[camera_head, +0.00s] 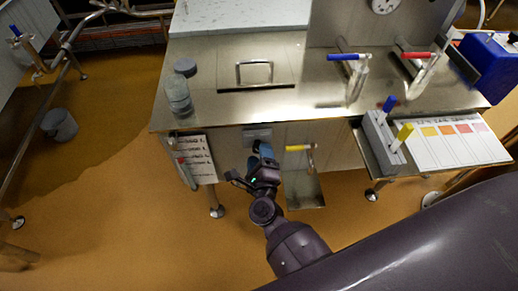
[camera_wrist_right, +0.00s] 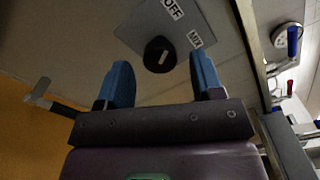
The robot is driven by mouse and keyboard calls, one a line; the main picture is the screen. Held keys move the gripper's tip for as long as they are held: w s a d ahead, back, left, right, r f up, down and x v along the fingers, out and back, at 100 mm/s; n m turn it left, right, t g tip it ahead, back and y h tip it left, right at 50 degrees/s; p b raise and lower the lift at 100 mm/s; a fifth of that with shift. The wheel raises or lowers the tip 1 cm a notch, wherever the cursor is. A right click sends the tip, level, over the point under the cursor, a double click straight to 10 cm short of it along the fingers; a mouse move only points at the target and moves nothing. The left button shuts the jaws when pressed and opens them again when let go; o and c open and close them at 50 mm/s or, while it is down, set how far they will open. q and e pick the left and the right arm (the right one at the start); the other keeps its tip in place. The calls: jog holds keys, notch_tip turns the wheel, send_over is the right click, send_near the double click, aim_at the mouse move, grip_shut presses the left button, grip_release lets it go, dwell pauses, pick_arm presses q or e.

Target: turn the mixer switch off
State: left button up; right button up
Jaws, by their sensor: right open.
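The mixer switch is a round black knob (camera_wrist_right: 160,55) with a short pale mark, on a grey plate (camera_wrist_right: 188,22) labelled OFF and MIX. I cannot tell for certain which label the mark points to. In the head view the plate (camera_head: 257,133) shows on the front of the steel counter, and the knob is hidden or too small to make out. My right gripper (camera_wrist_right: 163,78) is open, its blue fingers on either side of the knob and apparently short of it. In the head view the right gripper (camera_head: 262,153) is just below the plate. My left gripper is not in view.
A yellow-handled tap (camera_head: 300,148) sticks out to the right of the gripper. A card with lines of text (camera_head: 198,158) hangs to the left. The steel counter (camera_head: 220,65) is above, and a side shelf with a colour chart (camera_head: 452,143) is at right.

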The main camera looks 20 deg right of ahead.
jog(key=v, duration=0.8)
dwell(0.4)
